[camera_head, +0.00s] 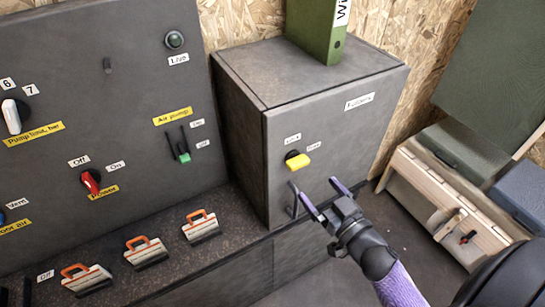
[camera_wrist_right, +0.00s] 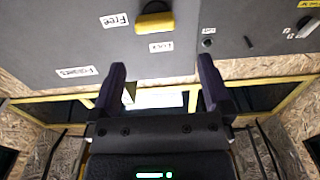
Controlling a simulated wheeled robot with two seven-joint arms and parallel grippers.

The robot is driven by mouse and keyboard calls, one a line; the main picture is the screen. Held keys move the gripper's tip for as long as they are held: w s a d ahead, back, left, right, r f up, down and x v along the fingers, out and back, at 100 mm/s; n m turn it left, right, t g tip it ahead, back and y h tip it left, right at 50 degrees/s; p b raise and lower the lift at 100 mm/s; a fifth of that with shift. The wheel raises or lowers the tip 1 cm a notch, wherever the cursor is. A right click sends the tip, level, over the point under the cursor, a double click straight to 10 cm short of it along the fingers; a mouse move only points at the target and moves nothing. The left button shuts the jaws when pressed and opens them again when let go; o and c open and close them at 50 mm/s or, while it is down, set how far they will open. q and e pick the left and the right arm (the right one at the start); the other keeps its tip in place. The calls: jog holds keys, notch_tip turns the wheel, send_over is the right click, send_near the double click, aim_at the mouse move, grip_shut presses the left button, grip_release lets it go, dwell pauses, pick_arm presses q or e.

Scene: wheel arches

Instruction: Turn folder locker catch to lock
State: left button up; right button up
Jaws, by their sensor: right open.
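The yellow catch (camera_head: 298,160) sits on the front of the grey folder locker (camera_head: 335,135). The label Lock (camera_head: 293,138) is above it and Free (camera_head: 314,145) is to its upper right. In the right wrist view the catch (camera_wrist_right: 154,22) shows upside-down as a level bar, with Free (camera_wrist_right: 115,20) at its left and Lock (camera_wrist_right: 160,46) below. Its bar lies crosswise, lined up with Free. My right gripper (camera_head: 316,188) is open and empty, below the catch and apart from it. My left gripper is out of view.
A dark handle (camera_head: 293,200) is on the locker front, close to my right gripper's left finger. A green folder (camera_head: 318,30) stands on top. A control panel (camera_head: 90,110) and several orange-handled items (camera_head: 201,225) are at left. A wooden crate (camera_head: 440,200) stands at right.

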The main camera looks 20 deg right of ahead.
aim_at(301, 166)
jog(key=w, duration=0.7)
jog(key=shift+w+f, duration=0.15)
jog(key=shift+w, duration=0.75)
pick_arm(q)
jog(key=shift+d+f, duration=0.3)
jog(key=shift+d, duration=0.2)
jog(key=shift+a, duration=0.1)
